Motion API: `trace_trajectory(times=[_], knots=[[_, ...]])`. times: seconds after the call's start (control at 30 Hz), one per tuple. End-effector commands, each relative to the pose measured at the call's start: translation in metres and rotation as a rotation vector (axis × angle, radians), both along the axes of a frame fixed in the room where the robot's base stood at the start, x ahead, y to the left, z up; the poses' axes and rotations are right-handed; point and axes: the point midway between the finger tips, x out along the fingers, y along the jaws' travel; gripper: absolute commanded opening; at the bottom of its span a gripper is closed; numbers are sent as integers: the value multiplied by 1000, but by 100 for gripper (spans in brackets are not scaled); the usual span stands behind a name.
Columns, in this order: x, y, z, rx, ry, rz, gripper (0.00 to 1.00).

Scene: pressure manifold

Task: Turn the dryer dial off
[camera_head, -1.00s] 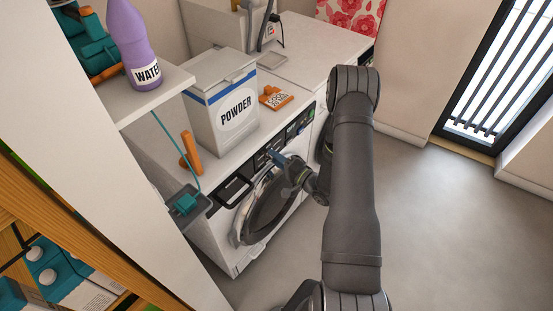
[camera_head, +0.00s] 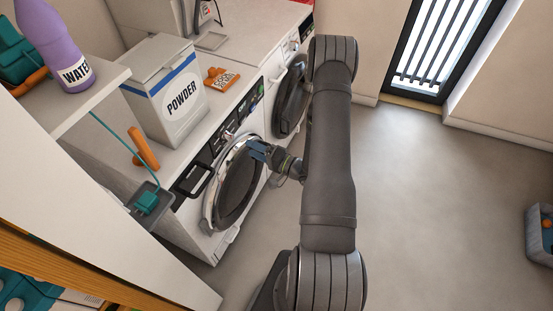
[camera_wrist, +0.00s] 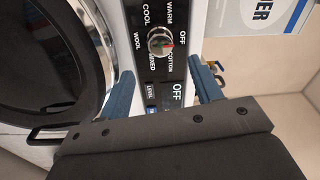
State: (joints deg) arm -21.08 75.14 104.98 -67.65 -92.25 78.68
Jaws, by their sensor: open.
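A round silver dial (camera_wrist: 160,41) shows in the wrist view on a black panel. Labels around it read COOL, WARM, OFF, COTTON, MIXED and WOOL. A red mark on its right side seems to face COTTON; its exact setting is hard to tell. My gripper (camera_wrist: 161,68) is open, its blue fingers on either side of the panel, the dial between and beyond their tips. No contact shows. In the head view my gripper (camera_head: 257,150) is in front of the nearer machine (camera_head: 205,245), by its round door (camera_head: 238,187). A small knob (camera_head: 228,136) is on that machine's panel.
A POWDER box (camera_head: 180,100) and orange items (camera_head: 221,79) stand on the machine top. A black handle (camera_head: 192,180) juts from the front. A second machine door (camera_head: 291,100) is farther back. A shelf with a purple water bottle (camera_head: 55,45) is at left.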

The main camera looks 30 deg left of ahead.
Motion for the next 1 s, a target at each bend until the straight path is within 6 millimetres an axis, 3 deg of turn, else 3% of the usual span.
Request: trace_trajectory(times=[0.2,0.43,0.63,1.0], knots=[[1,-42,-2,-1,1,-5,59],[-1,-72,-3,-1,1,-3,59],[-2,-84,-3,0,0,0,59],[-2,-85,-3,0,0,1,59]])
